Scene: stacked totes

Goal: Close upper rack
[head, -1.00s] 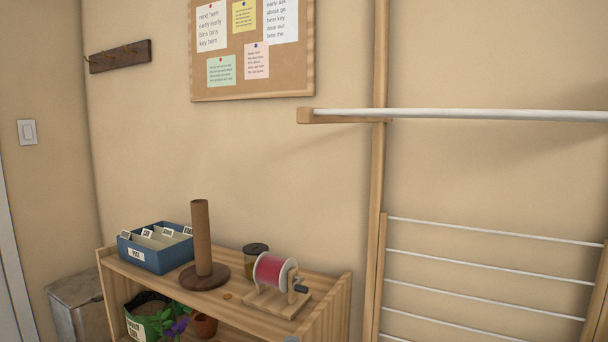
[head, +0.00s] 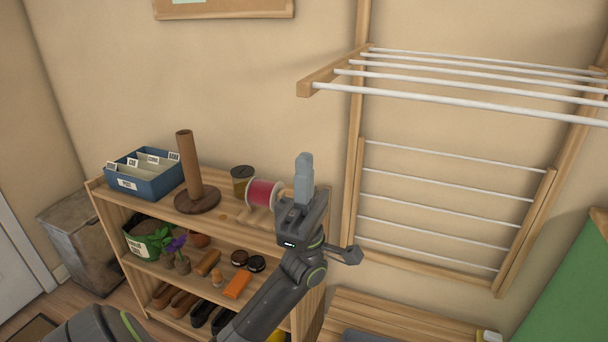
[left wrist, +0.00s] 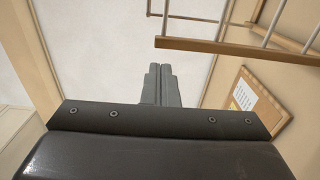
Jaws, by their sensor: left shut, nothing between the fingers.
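The upper rack (head: 470,102) is a wooden frame with several white rods. It sticks out from the wall frame, about level, so it stands open. Its front left corner is the nearest wooden end in the head view. The lower rack (head: 440,205) lies folded flat against the wall frame. My left gripper (head: 304,165) points up, shut and empty, below and slightly left of that corner and apart from it. In the left wrist view the shut fingers (left wrist: 160,84) show, with the upper rack (left wrist: 240,50) above and to the right. My right gripper is not in view.
A wooden shelf unit (head: 222,222) stands behind my left arm, with a blue file box (head: 145,182), a brown post (head: 190,165) and a red spool (head: 263,193) on top. A slatted bench (head: 400,315) is below the racks. A green panel (head: 570,285) stands at the right.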

